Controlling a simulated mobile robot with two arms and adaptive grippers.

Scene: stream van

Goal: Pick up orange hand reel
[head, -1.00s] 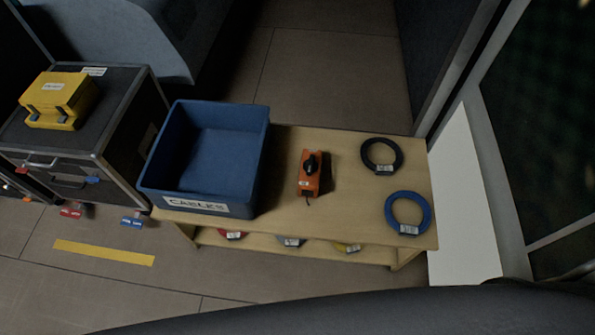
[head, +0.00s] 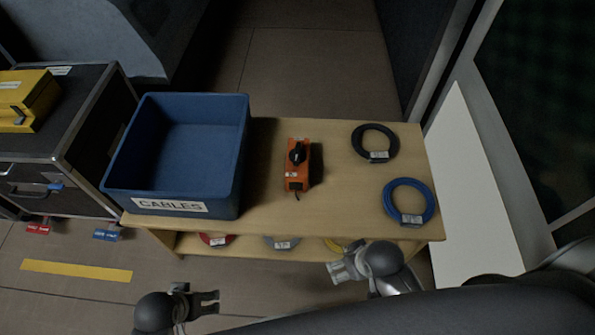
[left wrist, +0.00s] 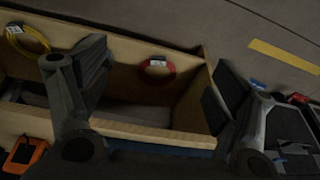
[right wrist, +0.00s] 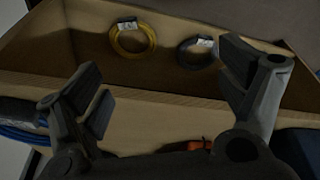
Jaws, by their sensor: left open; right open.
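The orange hand reel (head: 297,168) has a black knob on top and lies on the wooden bench top, right of the blue crate. Part of it shows at the lower left of the left wrist view (left wrist: 24,155), and a sliver shows in the right wrist view (right wrist: 186,146). My left gripper (head: 213,303) is open and empty, in front of the bench, below and left of the reel. My right gripper (head: 340,271) is open and empty at the bench's front edge, below and right of the reel.
A blue crate labelled CABLES (head: 232,163) stands left of the reel. A black coil (head: 375,143) and a blue coil (head: 409,201) lie to its right. The lower shelf holds red (head: 217,240), grey (head: 283,242) and yellow coils (head: 333,244). Bare bench top (head: 345,198) surrounds the reel.

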